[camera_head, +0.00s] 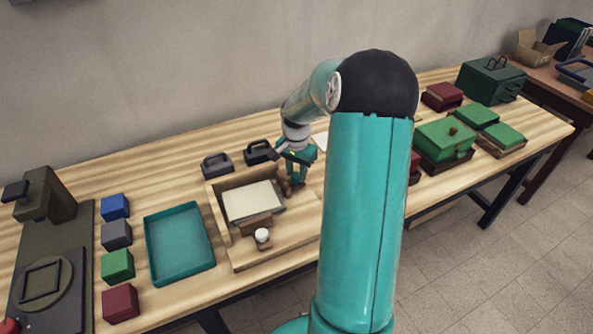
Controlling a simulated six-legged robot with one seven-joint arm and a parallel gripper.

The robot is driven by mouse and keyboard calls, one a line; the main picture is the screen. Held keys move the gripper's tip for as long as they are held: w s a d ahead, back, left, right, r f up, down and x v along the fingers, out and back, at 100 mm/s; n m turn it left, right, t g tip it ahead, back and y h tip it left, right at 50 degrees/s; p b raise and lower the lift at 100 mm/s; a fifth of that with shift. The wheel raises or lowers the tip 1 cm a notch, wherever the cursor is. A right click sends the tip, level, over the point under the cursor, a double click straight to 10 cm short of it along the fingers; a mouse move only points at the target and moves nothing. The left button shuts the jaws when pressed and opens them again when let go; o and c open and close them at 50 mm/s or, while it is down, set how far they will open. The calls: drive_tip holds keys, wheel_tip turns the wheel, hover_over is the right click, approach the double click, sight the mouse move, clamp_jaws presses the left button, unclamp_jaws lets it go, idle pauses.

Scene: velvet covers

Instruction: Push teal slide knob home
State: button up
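A shallow wooden tray-like fixture (283,250) sits mid-bench and holds a stack of cream sheets or boards (252,201). A brown block (255,224) and a round white knob (262,235) on a small brown base sit at its front. I cannot make out a teal slide knob; the fixture's right side is partly hidden by my gripper and arm. My teal gripper (291,181) points down at the fixture's right side, right of the cream stack. Small brown parts show at its fingertips; I cannot tell whether it touches them or whether its fingers are open.
A teal tray (180,244) lies empty to the left, beside several coloured blocks (117,265) and a dark olive press (48,230). Two dark-handled tools (217,164) stand behind the fixture. Green boxes (445,140) stand right of my arm. The bench's front edge is close to the fixture.

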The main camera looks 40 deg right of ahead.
sight(284, 178)
clamp_jaws()
drive_tip(key=shift+w+a, duration=0.3)
drive_tip(key=shift+a, duration=0.65)
drive_tip(key=shift+w+a, duration=0.3)
drive_tip(key=shift+a, duration=0.6)
drive_tip(key=o, duration=1)
unclamp_jaws()
wheel_tip(284, 178, up, 14)
drive_tip(key=shift+f, duration=0.1)
